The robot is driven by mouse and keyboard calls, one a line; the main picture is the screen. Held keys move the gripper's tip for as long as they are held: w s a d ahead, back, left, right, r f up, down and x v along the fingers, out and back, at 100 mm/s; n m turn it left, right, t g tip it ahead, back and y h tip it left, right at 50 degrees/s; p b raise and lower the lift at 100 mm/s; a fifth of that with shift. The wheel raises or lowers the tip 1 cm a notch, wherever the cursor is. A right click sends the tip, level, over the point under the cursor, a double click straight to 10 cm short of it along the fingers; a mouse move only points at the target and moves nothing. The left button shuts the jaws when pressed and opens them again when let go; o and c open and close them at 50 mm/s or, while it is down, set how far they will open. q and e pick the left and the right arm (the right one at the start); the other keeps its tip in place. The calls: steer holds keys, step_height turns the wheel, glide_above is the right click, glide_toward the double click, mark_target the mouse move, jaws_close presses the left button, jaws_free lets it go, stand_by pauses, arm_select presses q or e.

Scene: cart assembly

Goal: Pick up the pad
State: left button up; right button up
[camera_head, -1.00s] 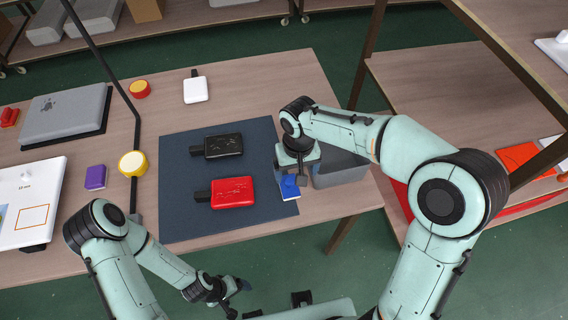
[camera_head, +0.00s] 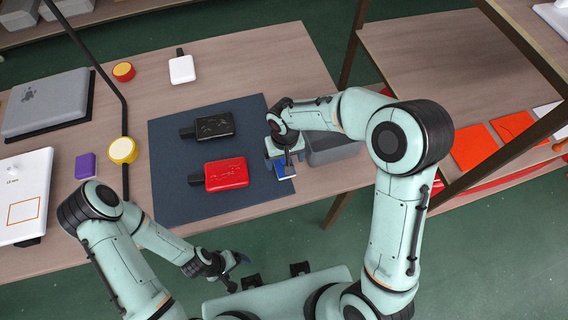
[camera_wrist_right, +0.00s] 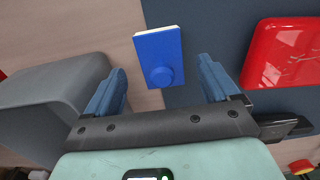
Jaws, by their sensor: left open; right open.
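In the head view the pad (camera_head: 287,174) is partly hidden by my right gripper. My right gripper (camera_head: 284,163) is over the pad with its fingers apart. In the wrist view the pad shows between the two blue fingers, with gaps on both sides and no contact visible. My left gripper (camera_head: 238,271) is open and empty, low in front of the table.
The dark mat (camera_head: 170,190) holds a black case (camera_head: 214,127) and a red case (camera_head: 227,174). A grey bin (camera_head: 335,150) stands close to the right gripper. A purple block (camera_head: 85,166), a yellow round piece (camera_head: 123,150) and a black lamp pole (camera_head: 122,105) are to the left.

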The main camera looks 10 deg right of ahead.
mark_target(284, 159)
steer(key=f, duration=0.3)
steer(key=shift+w, duration=0.2)
arm_select(q)
steer(key=shift+w, duration=0.1)
arm_select(e)
steer(key=shift+a, duration=0.1)
steer(key=c, duration=1.2)
steer(key=shift+o, duration=0.2)
steer(key=shift+r, duration=0.15)
arm_select(q)
steer(key=shift+w+r+p, duration=0.75)
steer(key=shift+w+r, duration=0.1)
steer(key=shift+r, duration=0.25)
arm_select(e)
step_height(284, 159, up, 20)
